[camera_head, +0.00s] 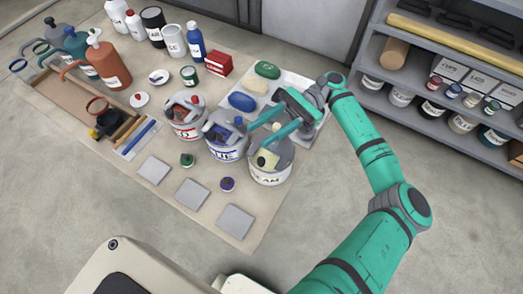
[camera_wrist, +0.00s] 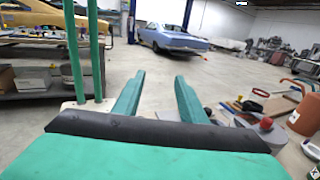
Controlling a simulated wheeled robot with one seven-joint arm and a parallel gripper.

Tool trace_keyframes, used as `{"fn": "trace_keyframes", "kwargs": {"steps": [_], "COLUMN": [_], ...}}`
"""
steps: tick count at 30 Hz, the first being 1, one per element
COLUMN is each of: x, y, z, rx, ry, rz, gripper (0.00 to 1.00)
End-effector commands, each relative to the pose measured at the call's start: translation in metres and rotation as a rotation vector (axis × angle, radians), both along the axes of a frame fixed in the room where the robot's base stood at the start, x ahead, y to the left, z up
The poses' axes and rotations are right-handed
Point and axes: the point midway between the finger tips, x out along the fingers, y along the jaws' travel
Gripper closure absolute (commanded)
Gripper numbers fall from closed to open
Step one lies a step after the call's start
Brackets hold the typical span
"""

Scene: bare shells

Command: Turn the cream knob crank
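The cream can (camera_head: 270,176), lettered in part "AM", stands at the right end of a row of three cans. Pale cream colour and a dark round spot show on its top. A small cream knob (camera_head: 277,127) appears above the can, close to my fingers; the rest of its crank is partly hidden. My gripper (camera_head: 258,134) is over the can's far side, fingers pointing left, apart and with nothing visibly clamped. In the wrist view, the fingers (camera_wrist: 158,90) are also spread with empty space between them. I cannot tell whether a finger touches the knob.
The blue can (camera_head: 226,150) stands close on the left, with the red can (camera_head: 185,132) beyond it. A white tray (camera_head: 303,133) with coloured oval pieces lies behind my gripper. Grey square plates (camera_head: 237,221) lie in front. A shelf (camera_head: 440,95) stands at right.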

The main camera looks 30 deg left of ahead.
Motion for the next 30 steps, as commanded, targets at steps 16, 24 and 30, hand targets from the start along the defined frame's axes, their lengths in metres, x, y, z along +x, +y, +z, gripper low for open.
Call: {"fn": "trace_keyframes", "kwargs": {"steps": [16, 24, 30], "x": [-0.074, -0.084, -0.084], "y": [-0.03, -0.034, -0.033], "z": [0.036, 0.041, 0.041], "rx": [0.003, 0.0, 0.0], "ry": [0.0, 0.0, 0.0], "rz": [-0.002, -0.001, -0.001], "gripper": [0.62, 0.62, 0.62]}}
